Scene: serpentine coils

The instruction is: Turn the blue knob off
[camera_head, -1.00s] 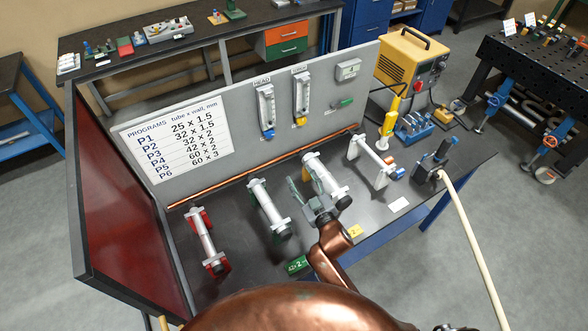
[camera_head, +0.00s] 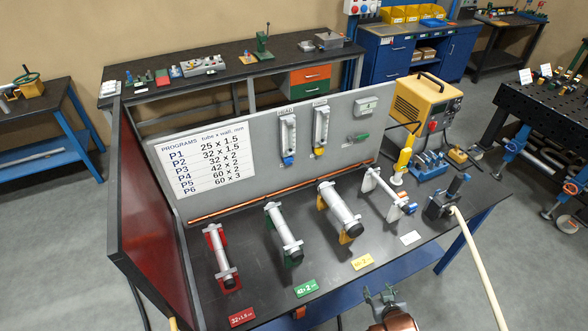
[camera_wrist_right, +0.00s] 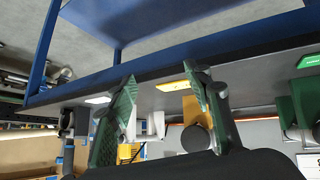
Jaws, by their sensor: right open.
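The blue knob (camera_head: 289,161) sits at the foot of the left flow meter (camera_head: 288,135), labelled HEAD, on the grey back panel. My right gripper (camera_head: 379,291) is low at the bottom of the head view, in front of the table's front edge and well away from the knob. In the right wrist view its two green-padded fingers (camera_wrist_right: 162,80) stand wide apart with nothing held between them. The knob cannot be made out in the wrist view. My left gripper does not show.
A second flow meter (camera_head: 321,128) with a yellow knob (camera_head: 319,151) stands just right of the first. A copper tube (camera_head: 290,190) runs along the panel's foot.

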